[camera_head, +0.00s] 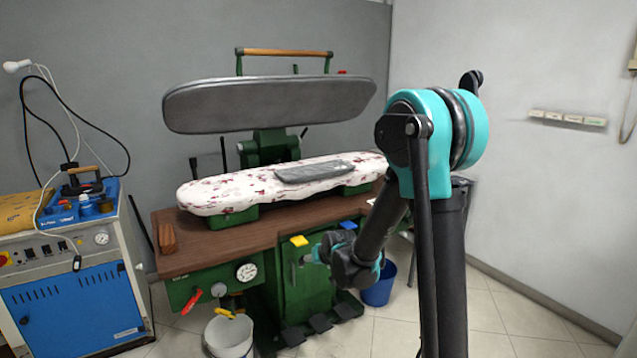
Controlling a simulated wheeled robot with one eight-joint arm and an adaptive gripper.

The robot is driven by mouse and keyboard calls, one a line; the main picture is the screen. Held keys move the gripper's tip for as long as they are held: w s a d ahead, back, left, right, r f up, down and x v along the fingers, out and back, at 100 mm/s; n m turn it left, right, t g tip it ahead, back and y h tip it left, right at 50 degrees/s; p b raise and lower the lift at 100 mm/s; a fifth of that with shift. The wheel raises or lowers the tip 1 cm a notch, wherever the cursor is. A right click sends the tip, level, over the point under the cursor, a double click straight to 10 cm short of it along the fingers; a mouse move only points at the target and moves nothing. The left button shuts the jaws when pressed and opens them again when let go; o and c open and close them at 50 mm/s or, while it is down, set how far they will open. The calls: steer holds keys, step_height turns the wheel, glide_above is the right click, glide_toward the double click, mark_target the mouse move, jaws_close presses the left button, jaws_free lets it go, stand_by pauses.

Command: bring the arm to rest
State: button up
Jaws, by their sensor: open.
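My arm rises at the right of the head view, bends at a large teal elbow and comes down toward the front of the pressing machine. My gripper (316,256) is at the low end of the arm, small and partly hidden by my own wrist. It is open, and I see nothing held in it. It appears in front of the machine's green base (305,285), below the brown table top (210,245). I cannot tell whether it touches the base.
The press has a padded floral board (235,190) under a raised grey upper plate (270,103). A blue steam unit (75,310) with an iron (82,182) stands at left. A white bucket (230,338) and a blue bucket (380,290) are on the floor. Floor at right is clear.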

steer(key=s+d+g+h, duration=0.1)
steer(key=s+d, duration=0.5)
steer(key=s, duration=0.3)
steer(key=s+d+m+g+h, duration=0.1)
steer(key=s+d, duration=0.6)
steer(key=s, duration=0.3)
steer(key=s+d+f+g+h, duration=0.1)
steer(key=s+d+g, duration=0.1)
steer(key=s+d, duration=0.4)
steer(key=s, duration=0.4)
steer(key=shift+d, duration=0.4)
stand_by(1.8)
